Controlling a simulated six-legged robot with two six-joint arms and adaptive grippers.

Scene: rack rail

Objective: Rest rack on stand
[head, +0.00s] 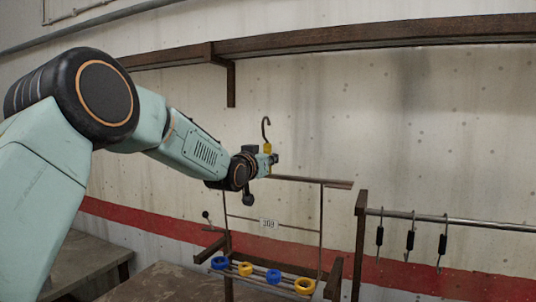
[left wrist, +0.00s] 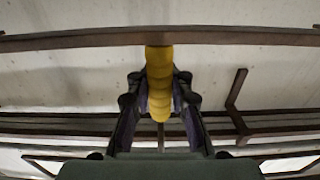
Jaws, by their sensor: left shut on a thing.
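The rack (head: 321,230) is a thin upright frame with a brown top bar, a dark hook (head: 265,130) above a yellow grip (head: 267,148), and a small plate reading 309. Several blue and yellow rings sit along its lower bar. My left gripper (head: 270,160) is shut on the yellow grip; the left wrist view shows the grip (left wrist: 159,80) between both fingers, against a brown bar (left wrist: 70,42). The brown stand (head: 335,278) has short arms at both sides of the rack's lower end. I cannot tell whether the rack touches it. My right gripper is not in view.
A long brown rail (head: 380,36) with a downward bracket runs along the wall above, clear of the hook. At right, a metal rod (head: 470,222) on a brown post carries several dark hanging hooks. A grey table (head: 85,262) stands at lower left.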

